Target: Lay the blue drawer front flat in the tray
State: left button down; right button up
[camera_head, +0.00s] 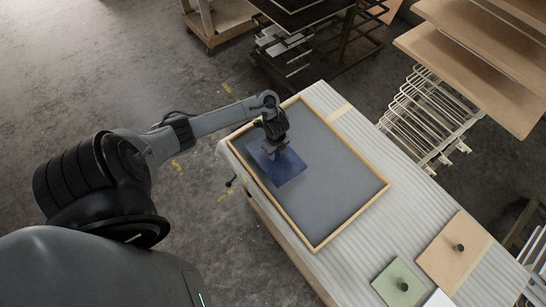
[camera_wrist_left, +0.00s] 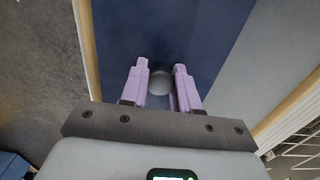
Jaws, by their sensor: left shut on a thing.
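The blue drawer front (camera_head: 289,171) is a square dark blue panel inside the outline of the tray, near its left side. The tray (camera_head: 350,147) has a grey floor and a light wooden rim and lies on the padded cart. My left gripper (camera_head: 276,149) is over the panel, pointing down. In the left wrist view its lilac fingers (camera_wrist_left: 160,75) are shut around the round grey knob (camera_wrist_left: 160,84) of the blue panel (camera_wrist_left: 165,30). The panel looks about level; I cannot tell whether it touches the tray floor. My right gripper is not in view.
A green panel (camera_head: 389,280) and a tan panel (camera_head: 446,262), each with a dark knob, lie on the white padded cart top (camera_head: 405,215) at lower right. The tray's right part is clear. Racks with wooden boards (camera_head: 475,55) stand beyond the cart.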

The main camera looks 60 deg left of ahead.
pick_arm(q)
jog(key=shift+s+a+f, duration=0.25)
jog(key=shift+a+f, duration=0.05)
jog(key=shift+a, duration=0.1)
notch_tip(320, 180, down, 4)
jog(key=shift+r, duration=0.25)
jog(key=shift+f+b, duration=0.25)
jog(key=shift+b, duration=0.05)
jog(key=shift+f, duration=0.2)
jog(key=c, duration=0.8)
grip_release()
jog(key=shift+r, duration=0.15)
